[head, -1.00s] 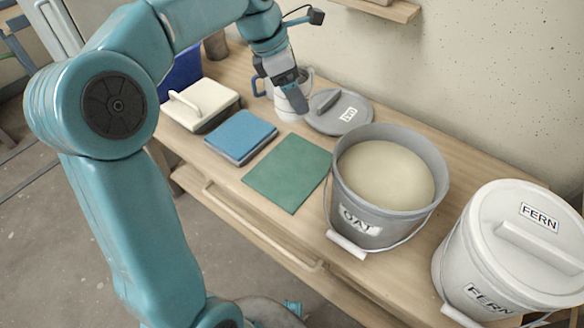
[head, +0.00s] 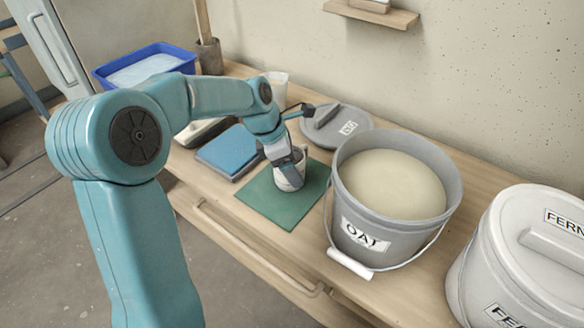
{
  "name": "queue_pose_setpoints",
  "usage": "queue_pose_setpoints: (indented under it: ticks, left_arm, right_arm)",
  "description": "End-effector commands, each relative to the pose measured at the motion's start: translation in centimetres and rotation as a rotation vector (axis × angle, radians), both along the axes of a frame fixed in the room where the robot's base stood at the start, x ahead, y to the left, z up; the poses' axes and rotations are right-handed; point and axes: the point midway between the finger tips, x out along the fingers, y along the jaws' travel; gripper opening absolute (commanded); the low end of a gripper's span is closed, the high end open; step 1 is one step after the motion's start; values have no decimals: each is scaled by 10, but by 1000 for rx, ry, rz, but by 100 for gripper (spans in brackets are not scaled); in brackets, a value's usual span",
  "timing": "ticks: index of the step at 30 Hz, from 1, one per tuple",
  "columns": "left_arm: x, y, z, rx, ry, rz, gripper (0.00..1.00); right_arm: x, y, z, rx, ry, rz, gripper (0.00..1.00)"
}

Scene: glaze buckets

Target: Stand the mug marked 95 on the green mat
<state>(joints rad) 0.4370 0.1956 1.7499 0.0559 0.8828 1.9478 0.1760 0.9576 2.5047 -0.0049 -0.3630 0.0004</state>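No number is readable on the mug. My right gripper is not in view.
A grey bucket marked OAT (head: 365,238) stands close right of the mat, with a white FERN bucket (head: 520,262) farther right. A blue pad (head: 229,150) lies left, a grey lid (head: 337,128) behind. A white vessel (head: 277,84) stands beyond my arm.

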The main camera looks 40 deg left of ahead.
Motion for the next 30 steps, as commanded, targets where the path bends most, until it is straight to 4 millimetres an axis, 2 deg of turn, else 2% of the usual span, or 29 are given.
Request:
queue_pose_setpoints:
  ticks: [10, 11, 12, 13, 19, 22, 26, 30]
  left_arm:
    - [0, 0, -2, 1, -2, 1, 37]
    - [0, 0, -3, 1, -1, 0, 82]
    - [0, 0, -2, 1, -1, 0, 95]
    - [0, 0, -2, 1, -1, 0, 100]
    - [0, 0, -2, 0, -1, 0, 100]
    - [-1, 1, 6, 1, -2, 1, 100]
    - [-7, 7, 30, 2, -4, 3, 100]
    - [-17, 15, 61, 2, -4, 3, 100]
  right_arm:
    - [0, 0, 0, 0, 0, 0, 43]
    - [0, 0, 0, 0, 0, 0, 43]
    - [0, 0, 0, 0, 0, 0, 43]
    - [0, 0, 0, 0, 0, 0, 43]
    - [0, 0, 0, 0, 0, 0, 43]
    - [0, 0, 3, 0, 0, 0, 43]
    - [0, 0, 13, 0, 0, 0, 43]
    - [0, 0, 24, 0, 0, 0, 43]
